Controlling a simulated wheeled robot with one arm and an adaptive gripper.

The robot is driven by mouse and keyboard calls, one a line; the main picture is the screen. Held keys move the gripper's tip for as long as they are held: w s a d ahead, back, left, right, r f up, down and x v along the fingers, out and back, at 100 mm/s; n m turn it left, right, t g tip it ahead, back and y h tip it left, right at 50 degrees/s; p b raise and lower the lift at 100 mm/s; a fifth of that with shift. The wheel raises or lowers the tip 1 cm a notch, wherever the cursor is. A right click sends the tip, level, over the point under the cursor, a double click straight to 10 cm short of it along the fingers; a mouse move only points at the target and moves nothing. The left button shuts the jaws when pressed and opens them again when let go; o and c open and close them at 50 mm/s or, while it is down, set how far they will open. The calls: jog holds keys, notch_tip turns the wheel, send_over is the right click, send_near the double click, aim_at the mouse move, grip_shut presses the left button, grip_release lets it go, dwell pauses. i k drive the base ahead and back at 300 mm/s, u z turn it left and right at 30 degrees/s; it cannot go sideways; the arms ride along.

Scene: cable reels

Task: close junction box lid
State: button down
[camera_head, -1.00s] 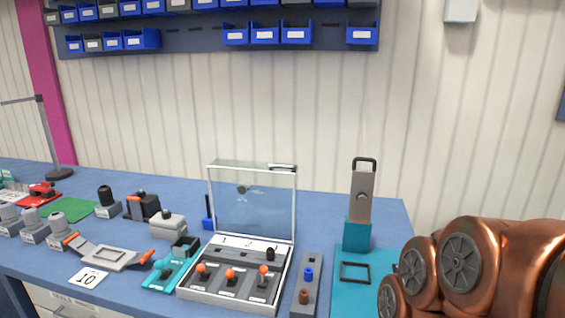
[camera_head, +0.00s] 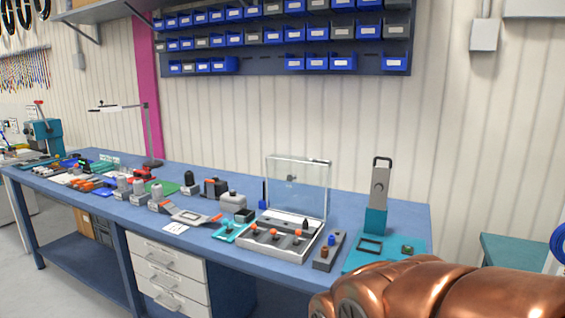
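A grey box (camera_head: 262,244) with several orange-tipped levers on its panel stands on the blue workbench, right of the picture's middle. Its clear, pale-framed lid (camera_head: 297,186) stands up at the back, open. I take this to be the junction box. A dark latch or handle piece shows on the lid's top edge at the right. My copper-coloured arm fills the lower right corner, in front of the bench. My gripper is not in view, so I cannot see its fingers or whether it holds anything.
A grey block with blue and brown knobs (camera_head: 328,250) stands just right of the box. A teal plate with a tall grey handled tool (camera_head: 379,197) is further right. A teal holder (camera_head: 234,227) is close on the left. Blue bins (camera_head: 305,62) hang above.

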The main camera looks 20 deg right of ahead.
aim_at(327, 164)
jog(key=u, duration=0.4)
jog(key=i, duration=1.4)
jog(key=z, duration=0.4)
